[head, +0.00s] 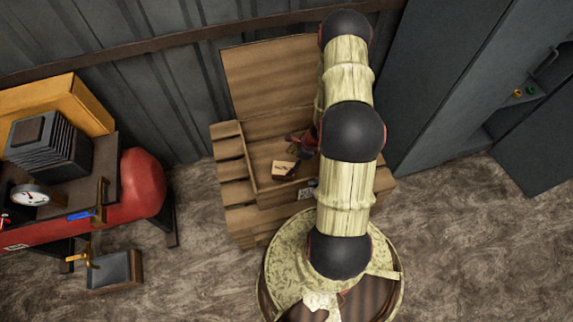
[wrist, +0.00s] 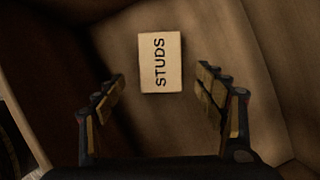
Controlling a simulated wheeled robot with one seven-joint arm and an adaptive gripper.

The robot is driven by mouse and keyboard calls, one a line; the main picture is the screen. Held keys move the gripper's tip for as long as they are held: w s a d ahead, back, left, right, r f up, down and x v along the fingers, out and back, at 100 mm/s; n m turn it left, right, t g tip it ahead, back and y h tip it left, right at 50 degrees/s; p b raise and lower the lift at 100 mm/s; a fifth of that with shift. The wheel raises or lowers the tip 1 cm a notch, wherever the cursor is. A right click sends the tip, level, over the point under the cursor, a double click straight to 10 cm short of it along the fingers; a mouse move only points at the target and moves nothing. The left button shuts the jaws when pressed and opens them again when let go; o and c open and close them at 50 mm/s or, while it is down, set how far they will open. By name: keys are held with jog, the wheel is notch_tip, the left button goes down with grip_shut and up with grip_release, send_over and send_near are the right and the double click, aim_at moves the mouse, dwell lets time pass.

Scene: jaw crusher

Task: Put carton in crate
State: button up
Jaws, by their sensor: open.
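The carton (wrist: 160,62) is a small tan box with the word STUDS on its top. It also shows in the head view (head: 283,169), lying inside the open wooden crate (head: 234,192). My gripper (wrist: 160,88) is open, with its fingers apart on either side below the carton in the wrist view. The fingers do not touch the carton. In the head view my gripper (head: 297,155) is beside the carton inside the crate, partly hidden by my arm. My arm also hides the right part of the crate.
The crate's raised lid (head: 268,75) stands against the corrugated wall. A red compressor tank (head: 135,185) with a gauge is at the left, and a small dark box (head: 112,270) is on the floor below it. A grey cabinet (head: 440,80) stands at the right.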

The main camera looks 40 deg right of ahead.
jog(key=v, duration=0.3)
jog(key=shift+p, duration=0.35)
jog(key=w+a+r+n, duration=0.1)
jog(key=w+r+n, duration=0.2)
jog(key=w+r, duration=0.35)
notch_tip(320, 180, up, 11)
jog(key=n+t, duration=0.1)
jog(key=n, duration=0.2)
send_over(284, 164)
jog(key=w+a, duration=0.4)
jog(key=a+r+n, duration=0.4)
jog(key=a+r, duration=0.1)
jog(key=r, duration=0.3)
jog(key=a+r+n, duration=0.4)
jog(key=a+r, duration=0.1)
jog(key=r, duration=0.3)
jog(key=s+a+r+n, duration=0.3)
jog(key=s+a+r, duration=0.1)
jog(key=r, duration=0.2)
jog(key=s+a+r+n, duration=0.4)
jog(key=r, duration=0.2)
jog(key=s+a+r+n+t+h, duration=0.1)
jog(key=s+r+n+h, duration=0.2)
jog(key=s, duration=0.9)
jog(key=shift+s+r+n, duration=0.2)
jog(key=shift+r+n, duration=1.6)
jog(key=shift+r, duration=0.9)
jog(key=shift+c, duration=0.4)
